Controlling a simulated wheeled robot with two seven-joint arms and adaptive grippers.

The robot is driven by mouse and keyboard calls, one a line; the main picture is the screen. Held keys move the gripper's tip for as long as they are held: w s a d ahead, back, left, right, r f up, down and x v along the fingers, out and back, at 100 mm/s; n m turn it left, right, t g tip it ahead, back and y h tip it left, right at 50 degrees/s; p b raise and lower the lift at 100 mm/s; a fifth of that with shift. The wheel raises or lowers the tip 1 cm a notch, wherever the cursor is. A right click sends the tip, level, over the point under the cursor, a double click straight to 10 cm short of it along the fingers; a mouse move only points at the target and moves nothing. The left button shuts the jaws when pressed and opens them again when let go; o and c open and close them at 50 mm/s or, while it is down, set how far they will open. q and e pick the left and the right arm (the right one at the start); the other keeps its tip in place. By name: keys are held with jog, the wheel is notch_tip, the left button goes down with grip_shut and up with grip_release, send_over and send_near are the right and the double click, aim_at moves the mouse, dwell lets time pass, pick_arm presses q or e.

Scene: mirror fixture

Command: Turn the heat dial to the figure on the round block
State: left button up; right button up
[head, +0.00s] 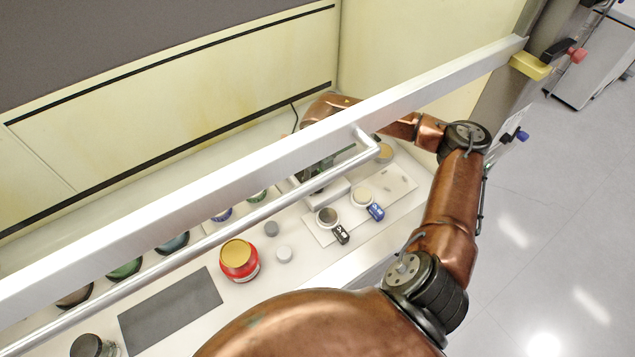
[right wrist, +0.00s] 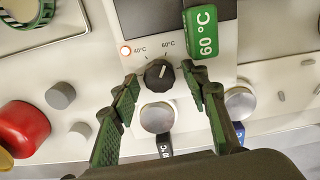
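The black heat dial (right wrist: 159,76) is on the front of a pale heater unit, between printed marks 40 °C and 60 °C. Its white pointer line points up and slightly right in the right wrist view. A green block (right wrist: 204,38) marked "60 °C" is at the unit's right side, above my right fingers. My right gripper (right wrist: 158,79) is open, with its green-padded fingers on either side of the dial; I cannot tell if they touch it. In the head view the hand is mostly hidden behind the metal bar. My left gripper is not in view.
A lit orange lamp (right wrist: 126,50) is left of the dial. Silver-topped pots with black and blue tags stand close in front. A red jar (head: 239,262), two grey cylinders and a dark mat (head: 170,312) lie left. A metal sash bar (head: 250,140) and handle cross above the bench.

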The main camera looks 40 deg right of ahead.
notch_tip(320, 180, up, 12)
dwell(0.7)
dwell(0.5)
